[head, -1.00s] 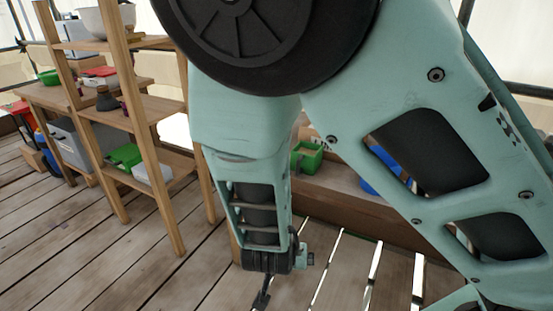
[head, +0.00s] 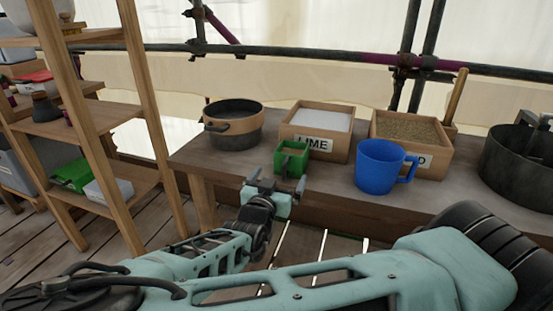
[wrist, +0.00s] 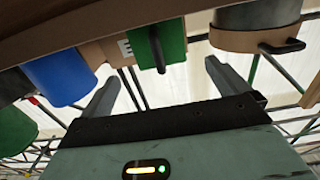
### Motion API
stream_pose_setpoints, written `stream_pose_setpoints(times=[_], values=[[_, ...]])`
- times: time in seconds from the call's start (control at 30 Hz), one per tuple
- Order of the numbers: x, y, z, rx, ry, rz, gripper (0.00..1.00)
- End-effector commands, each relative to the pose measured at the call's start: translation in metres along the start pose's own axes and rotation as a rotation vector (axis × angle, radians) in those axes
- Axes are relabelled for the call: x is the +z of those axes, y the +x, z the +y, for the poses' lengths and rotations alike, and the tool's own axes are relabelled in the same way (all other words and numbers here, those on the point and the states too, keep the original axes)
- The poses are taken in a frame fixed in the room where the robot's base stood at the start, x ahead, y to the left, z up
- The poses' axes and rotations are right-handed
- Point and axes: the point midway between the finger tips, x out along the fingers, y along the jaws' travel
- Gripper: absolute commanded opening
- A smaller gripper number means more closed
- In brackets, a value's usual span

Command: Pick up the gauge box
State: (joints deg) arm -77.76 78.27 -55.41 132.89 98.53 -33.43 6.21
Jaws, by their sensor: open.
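The gauge box looks to be the small green open-topped box (head: 291,158) near the front edge of the bench, in front of the LIME box. A handle sticks out from its front. In the wrist view, which is upside down, the green box (wrist: 172,40) hangs at top centre, beyond the fingers. My gripper (head: 275,181) is open and empty, just in front of and a little below the green box, and appears apart from it. In the wrist view the gap between my gripper's fingers (wrist: 160,78) is empty.
On the bench (head: 229,168) stand a dark pot (head: 233,124), the LIME box (head: 317,130), a sand-filled box (head: 410,131), a blue mug (head: 380,167) close to the right of the green box, and a dark tub (head: 518,165). A wooden shelf (head: 130,110) stands left.

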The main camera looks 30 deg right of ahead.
Motion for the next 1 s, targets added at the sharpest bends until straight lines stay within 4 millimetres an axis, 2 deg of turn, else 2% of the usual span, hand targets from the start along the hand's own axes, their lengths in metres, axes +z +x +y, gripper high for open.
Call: stream_pose_setpoints(times=[0.1, 0.37, 0.7, 1.0], values=[[-0.001, 0.022, 0.001, 0.002, -0.003, 0.003, 1.0], [0.0, 0.042, 0.0, 0.001, -0.002, -0.001, 1.0], [-0.001, 0.086, 0.0, 0.001, -0.001, -0.002, 1.0], [0.001, 0.09, 0.0, 0.0, -0.001, -0.003, 1.0]])
